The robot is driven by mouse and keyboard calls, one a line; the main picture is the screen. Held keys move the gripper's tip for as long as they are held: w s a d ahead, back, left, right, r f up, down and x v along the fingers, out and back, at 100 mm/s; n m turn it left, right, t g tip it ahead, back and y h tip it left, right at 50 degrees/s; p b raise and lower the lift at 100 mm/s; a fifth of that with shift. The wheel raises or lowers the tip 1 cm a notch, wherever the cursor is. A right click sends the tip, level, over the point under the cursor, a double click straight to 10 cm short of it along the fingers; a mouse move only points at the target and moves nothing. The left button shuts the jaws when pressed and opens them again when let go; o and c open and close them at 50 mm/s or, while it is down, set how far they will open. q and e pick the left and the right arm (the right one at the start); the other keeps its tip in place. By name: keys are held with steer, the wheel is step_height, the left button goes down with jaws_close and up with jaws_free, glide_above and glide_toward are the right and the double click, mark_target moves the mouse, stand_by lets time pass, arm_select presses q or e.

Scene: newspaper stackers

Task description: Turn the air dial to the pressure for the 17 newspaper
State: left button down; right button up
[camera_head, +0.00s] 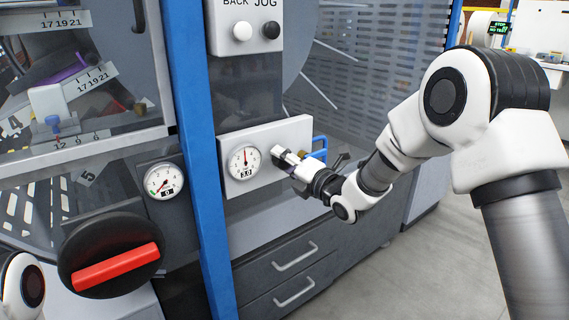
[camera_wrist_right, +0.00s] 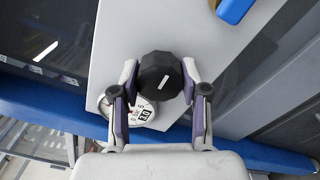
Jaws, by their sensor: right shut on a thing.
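The air dial is a black faceted knob (camera_wrist_right: 160,77) with a white mark, on a pale panel (camera_head: 228,185). My right gripper (camera_head: 283,158) is at the panel, and in the right wrist view its two fingers (camera_wrist_right: 158,90) are shut on the knob from both sides. A round white gauge (camera_head: 244,162) sits just left of the gripper in the head view. Its small display seems to read 3.0, and its red needle points about straight up. My left gripper is out of view.
A second gauge (camera_head: 164,181) reading 0 and a large red-handled switch (camera_head: 117,266) are left of the blue post (camera_head: 201,150). White and black buttons (camera_head: 243,31) sit above. A blue handle (camera_head: 319,148) is just right of the gripper. Drawers (camera_head: 293,275) are below.

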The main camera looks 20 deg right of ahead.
stand_by(0.3)
steer(key=o, duration=1.1)
steer(key=shift+o, duration=0.2)
steer(key=shift+s, duration=0.1)
steer(key=v, duration=1.1)
steer(key=shift+s+d, duration=0.15)
steer(key=shift+s, duration=0.2)
